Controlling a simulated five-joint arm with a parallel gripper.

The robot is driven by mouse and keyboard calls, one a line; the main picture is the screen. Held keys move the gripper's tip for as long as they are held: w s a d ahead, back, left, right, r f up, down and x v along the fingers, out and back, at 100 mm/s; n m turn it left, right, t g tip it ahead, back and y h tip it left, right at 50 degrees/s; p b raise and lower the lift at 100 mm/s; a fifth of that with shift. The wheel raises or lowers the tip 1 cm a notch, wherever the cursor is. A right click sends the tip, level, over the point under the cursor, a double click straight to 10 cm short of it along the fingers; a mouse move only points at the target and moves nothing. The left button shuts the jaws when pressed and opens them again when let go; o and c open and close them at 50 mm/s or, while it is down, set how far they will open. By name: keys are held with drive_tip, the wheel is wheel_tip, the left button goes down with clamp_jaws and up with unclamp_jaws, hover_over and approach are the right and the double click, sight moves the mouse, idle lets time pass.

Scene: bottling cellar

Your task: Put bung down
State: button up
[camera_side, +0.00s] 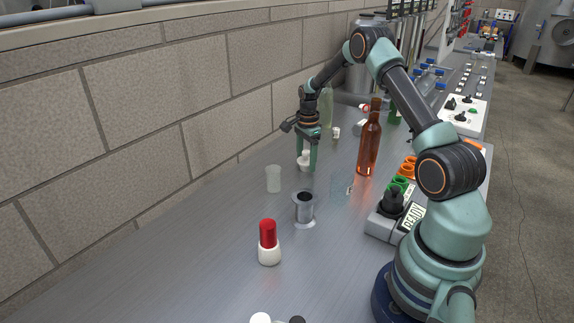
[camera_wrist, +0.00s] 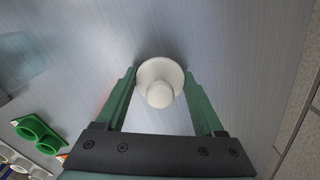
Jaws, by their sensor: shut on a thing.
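The bung (camera_side: 304,161) is white, with a wide round flange and a smaller knob. In the wrist view the bung (camera_wrist: 160,72) sits between my two green fingers, near their tips, knob toward the camera. My gripper (camera_side: 307,166) is shut on it and points down at the metal bench top. The same gripper (camera_wrist: 161,76) fills the lower part of the wrist view. The bung is at or just above the bench; I cannot tell if it touches. A finger partly hides it in the side view.
A frosted cup (camera_side: 273,179), a metal cup (camera_side: 304,209) and a red-topped white item (camera_side: 268,245) stand nearer the camera. An amber bottle (camera_side: 370,145) stands right of my gripper. A block wall (camera_side: 130,100) runs along the left. Bare bench lies around the bung in the wrist view.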

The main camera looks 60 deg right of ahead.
sight(306, 151)
drive_tip(key=o, duration=1.3)
drive_tip(key=shift+o, duration=0.2)
wheel_tip(306, 151, up, 12)
drive_tip(key=s+a+r+n+t, duration=0.2)
drive_tip(key=s+a+r+n, duration=0.1)
drive_tip(key=a+r+n, duration=1)
drive_tip(key=s+a+n+t, duration=0.3)
drive_tip(key=s+a+n, duration=0.6)
drive_tip(key=a, duration=0.6)
drive_tip(key=shift+s+f+n+t, duration=0.3)
drive_tip(key=shift+s+f, duration=0.15)
drive_tip(key=shift+s, duration=0.8)
